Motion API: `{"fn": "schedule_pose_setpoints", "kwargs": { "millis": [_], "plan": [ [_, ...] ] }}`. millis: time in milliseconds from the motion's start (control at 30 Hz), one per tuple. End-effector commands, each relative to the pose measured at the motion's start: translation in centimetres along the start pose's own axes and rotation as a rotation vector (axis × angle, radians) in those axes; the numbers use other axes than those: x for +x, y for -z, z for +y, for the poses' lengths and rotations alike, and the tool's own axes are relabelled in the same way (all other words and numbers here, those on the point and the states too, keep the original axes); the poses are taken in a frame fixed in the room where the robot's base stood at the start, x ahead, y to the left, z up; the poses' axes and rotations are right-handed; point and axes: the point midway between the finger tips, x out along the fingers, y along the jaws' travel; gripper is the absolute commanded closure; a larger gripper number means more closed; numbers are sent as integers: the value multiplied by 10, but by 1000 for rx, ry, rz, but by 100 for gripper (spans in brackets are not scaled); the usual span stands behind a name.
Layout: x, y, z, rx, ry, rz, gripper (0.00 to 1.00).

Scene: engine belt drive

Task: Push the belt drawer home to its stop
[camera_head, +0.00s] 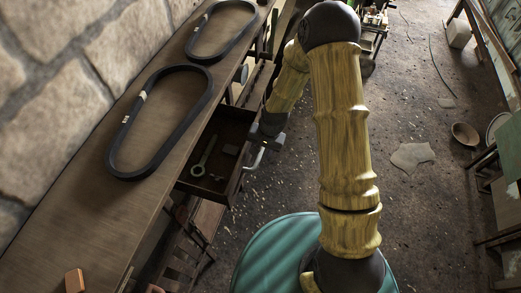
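A dark wooden drawer (232,181) stands pulled out from under the long bench, left of the picture's middle. A green-grey wrench (205,157) and small dark pieces lie inside it. A pale metal handle (256,159) shows on its front. My gripper (266,141) is at the drawer's front edge, close by the handle. The gripper is small and partly hidden by my arm, so I cannot tell whether its fingers are open or shut, or whether they touch the handle.
Two black belt loops lie on the bench (60,215), a near one (118,145) and a far one (196,29). Another open compartment (258,82) shows farther along the bench. A wooden chair (185,250) stands below the drawer. Open floor (420,210) lies to the right.

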Motion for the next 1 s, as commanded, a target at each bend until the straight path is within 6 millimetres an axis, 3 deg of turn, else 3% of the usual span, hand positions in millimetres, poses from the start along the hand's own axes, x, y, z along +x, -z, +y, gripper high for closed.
{"fn": "schedule_pose_setpoints", "kwargs": {
  "millis": [200,500,533,733,1000],
  "plan": [
    [17,0,0,-1,0,0,60],
    [20,0,0,0,0,0,60],
    [20,0,0,0,0,0,62],
    [19,0,0,0,0,0,100],
    [20,1,0,4,0,2,100]
  ]
}}
